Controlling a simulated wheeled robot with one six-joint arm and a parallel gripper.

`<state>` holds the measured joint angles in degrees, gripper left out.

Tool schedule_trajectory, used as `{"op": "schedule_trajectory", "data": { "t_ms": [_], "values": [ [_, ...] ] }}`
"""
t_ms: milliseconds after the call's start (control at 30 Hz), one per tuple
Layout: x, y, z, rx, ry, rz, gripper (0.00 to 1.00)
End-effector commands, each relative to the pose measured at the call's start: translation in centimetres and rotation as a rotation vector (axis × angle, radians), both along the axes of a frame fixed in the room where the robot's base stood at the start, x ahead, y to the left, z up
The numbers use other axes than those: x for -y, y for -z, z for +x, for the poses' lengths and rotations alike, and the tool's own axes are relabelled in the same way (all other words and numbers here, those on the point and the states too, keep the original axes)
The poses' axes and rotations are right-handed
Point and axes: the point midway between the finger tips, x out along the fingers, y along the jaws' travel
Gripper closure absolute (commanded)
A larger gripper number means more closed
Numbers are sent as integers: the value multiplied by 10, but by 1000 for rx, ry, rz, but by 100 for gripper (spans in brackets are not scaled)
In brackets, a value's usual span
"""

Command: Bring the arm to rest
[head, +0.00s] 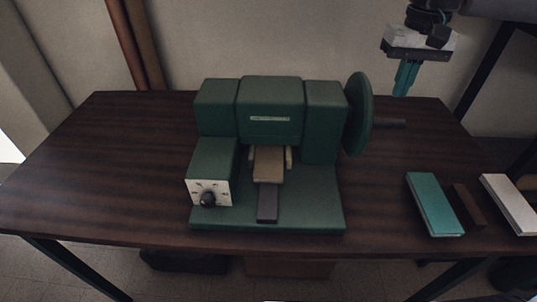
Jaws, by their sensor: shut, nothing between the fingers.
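My gripper (404,80) is in the upper right of the head view, with its teal fingers pointing down and closed together. Nothing shows between them. It hangs above the back right part of the dark wooden table (110,170), apart from the table and everything on it. Part of my arm shows above it at the top right edge; the rest of the arm is out of view.
A green machine (270,110) with a dial (208,198) and a round green wheel (359,115) stands mid-table. A teal block (434,205), a brown block (468,207) and a white block (509,204) lie at the right. The table's left side is clear.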

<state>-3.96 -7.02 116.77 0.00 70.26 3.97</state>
Motion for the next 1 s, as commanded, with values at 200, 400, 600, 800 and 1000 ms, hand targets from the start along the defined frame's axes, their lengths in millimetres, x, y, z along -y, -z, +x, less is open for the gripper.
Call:
{"op": "schedule_trajectory", "data": {
  "t_ms": [200,400,600,800,1000],
  "values": [
    [0,0,0,0,0,0,100],
    [0,9,-7,-21,-14,-2,100],
    [10,23,-74,-43,-29,-3,100],
    [22,35,-158,-5,-27,-3,100],
    [28,47,-210,57,-13,-3,100]
  ]
}}
